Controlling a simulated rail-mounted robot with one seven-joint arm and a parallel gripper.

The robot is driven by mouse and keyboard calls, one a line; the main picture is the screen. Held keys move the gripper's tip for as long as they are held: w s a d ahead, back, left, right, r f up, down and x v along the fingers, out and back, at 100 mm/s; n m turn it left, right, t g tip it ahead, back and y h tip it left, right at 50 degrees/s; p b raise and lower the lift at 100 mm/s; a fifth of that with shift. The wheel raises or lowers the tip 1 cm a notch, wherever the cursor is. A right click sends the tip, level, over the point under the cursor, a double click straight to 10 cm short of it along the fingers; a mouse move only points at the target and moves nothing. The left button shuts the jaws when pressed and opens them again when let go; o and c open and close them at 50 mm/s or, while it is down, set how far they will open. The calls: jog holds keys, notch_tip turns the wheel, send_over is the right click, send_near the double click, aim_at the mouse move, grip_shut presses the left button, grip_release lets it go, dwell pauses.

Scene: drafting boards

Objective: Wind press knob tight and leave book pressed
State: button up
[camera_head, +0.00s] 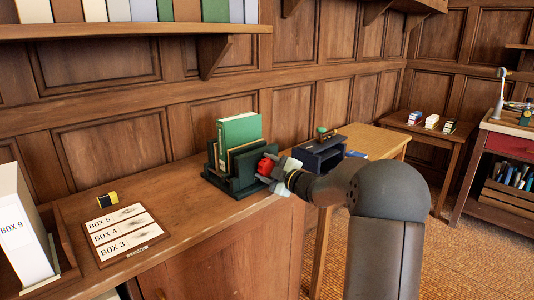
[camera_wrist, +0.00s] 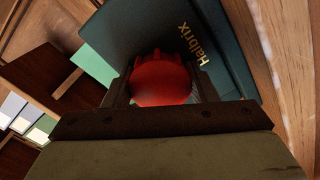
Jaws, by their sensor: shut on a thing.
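The dark green book press (camera_head: 220,181) stands on the wooden cabinet top in the head view. A green book (camera_head: 240,132) stands upright in it, with thinner tan and dark items beside it. The red press knob (camera_head: 265,165) is on the press's right side; it also shows in the wrist view (camera_wrist: 162,82). My gripper (camera_head: 274,172) is shut on the knob, with a finger on each side of it in the wrist view (camera_wrist: 164,90). The press plate (camera_wrist: 150,30) behind the knob bears the word "Halbrix". How tight the plate sits on the book cannot be told.
A dark stand (camera_head: 318,155) is on the table behind my arm. A shelf (camera_head: 120,30) hangs above.

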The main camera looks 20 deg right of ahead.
jog(key=m+p, duration=0.2)
jog(key=r+m+p, duration=0.1)
jog(key=m+p, duration=0.1)
jog(key=p, duration=0.1)
jog(key=m+p, duration=0.4)
jog(key=p, duration=0.1)
jog(key=m+p, duration=1.1)
jog(key=m, duration=0.1)
jog(key=m+p, duration=0.1)
jog(key=m, duration=0.2)
jog(key=shift+f+p, duration=0.35)
jog(key=shift+f+m, duration=0.15)
jog(key=shift+m, duration=0.15)
